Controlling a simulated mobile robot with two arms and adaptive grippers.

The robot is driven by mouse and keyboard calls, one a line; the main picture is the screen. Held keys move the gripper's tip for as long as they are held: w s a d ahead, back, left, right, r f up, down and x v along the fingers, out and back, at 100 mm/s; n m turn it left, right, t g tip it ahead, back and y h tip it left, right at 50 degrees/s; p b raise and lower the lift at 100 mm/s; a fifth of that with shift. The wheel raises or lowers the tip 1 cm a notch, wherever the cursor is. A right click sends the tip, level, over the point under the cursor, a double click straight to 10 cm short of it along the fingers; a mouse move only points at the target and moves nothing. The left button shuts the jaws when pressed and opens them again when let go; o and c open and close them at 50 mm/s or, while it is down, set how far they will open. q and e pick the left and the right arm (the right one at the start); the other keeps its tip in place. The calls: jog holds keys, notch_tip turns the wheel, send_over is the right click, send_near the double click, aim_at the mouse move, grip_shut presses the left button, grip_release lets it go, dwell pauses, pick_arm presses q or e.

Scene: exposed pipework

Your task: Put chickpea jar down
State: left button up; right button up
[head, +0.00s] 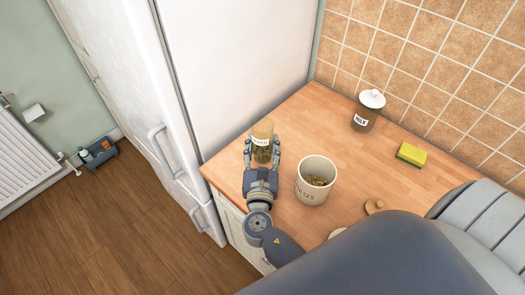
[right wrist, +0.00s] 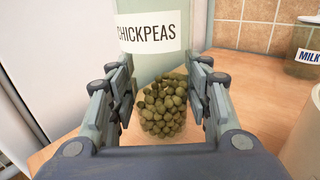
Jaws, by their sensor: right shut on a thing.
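My right gripper (head: 262,152) is shut on the jar, with one finger on each side, also in the right wrist view (right wrist: 161,85). The jar is over the wooden countertop (head: 325,115), near its left edge beside the fridge. I cannot tell whether its base touches the counter. My left gripper is not in view.
A cream canister (head: 311,190) stands open to the right of my right gripper. A milk jar (head: 367,115) with a white lid and a yellow sponge (head: 411,155) are near the tiled wall. The white fridge (head: 235,60) borders the counter's left side. Counter between jar and milk jar is clear.

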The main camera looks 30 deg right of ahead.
aim_at(262, 162)
notch_tip(262, 162, down, 3)
jog(key=shift+f, duration=0.15)
jog(key=shift+f, duration=0.2)
jog(key=o, duration=1.3)
jog(key=shift+r, duration=0.1)
jog(key=b+v, duration=0.3)
jog(key=v, duration=0.8)
jog(key=shift+s+a, duration=0.3)
jog(key=shift+s, duration=0.2)
